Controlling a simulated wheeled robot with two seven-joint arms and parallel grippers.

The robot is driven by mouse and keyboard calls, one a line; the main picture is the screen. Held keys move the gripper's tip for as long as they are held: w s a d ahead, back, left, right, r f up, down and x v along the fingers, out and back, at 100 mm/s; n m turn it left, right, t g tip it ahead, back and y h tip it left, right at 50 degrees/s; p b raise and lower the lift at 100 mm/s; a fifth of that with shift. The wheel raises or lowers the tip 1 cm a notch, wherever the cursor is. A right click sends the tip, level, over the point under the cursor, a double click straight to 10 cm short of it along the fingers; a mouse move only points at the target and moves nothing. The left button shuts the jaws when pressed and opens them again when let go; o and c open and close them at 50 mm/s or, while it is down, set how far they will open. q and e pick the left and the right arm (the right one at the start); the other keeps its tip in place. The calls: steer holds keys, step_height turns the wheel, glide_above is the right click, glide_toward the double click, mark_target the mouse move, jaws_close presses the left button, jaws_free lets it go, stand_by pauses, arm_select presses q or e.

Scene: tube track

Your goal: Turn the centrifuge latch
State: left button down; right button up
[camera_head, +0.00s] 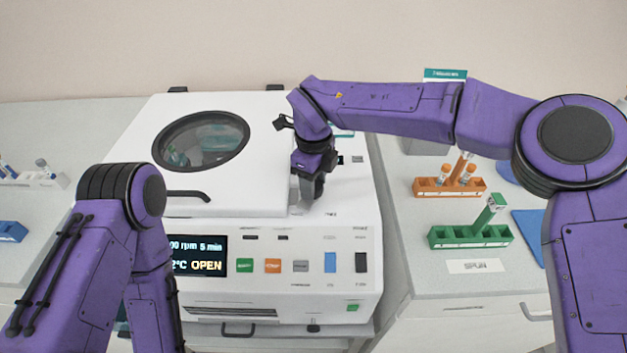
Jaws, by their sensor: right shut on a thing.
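The white centrifuge (345,240) stands in the middle of the counter. Its lid (262,185) is down, with a round dark window (200,141) and a dark handle (188,195) at the front. The display (197,255) reads "OPEN". My right gripper (311,188) points down at the machine's top, just right of the lid's front right corner. It is shut on the latch, which is mostly hidden by the fingers, so its angle cannot be told. My left arm hangs at the lower left, in front of the centrifuge, and its gripper is not seen.
On the right counter stand an orange rack (449,187) with tubes and a green rack (470,236) with a green-capped tube, by a "SPUN" label (475,266). Blue pads lie farther right. Another rack (40,177) is at the far left. Colored buttons line the centrifuge's front.

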steer(key=m+b, duration=0.1)
steer(key=m, duration=0.4)
steer(key=shift+m, duration=0.3)
steer(key=m+b, duration=0.1)
steer(key=m, duration=0.2)
steer(key=shift+m+b, duration=0.65)
steer(key=shift+m, duration=1.05)
steer(key=o, duration=1.1)
steer(key=shift+c, duration=0.2)
step_height(320, 180, up, 11)
steer(key=shift+f+b, duration=0.2)
steer(key=shift+b, duration=0.15)
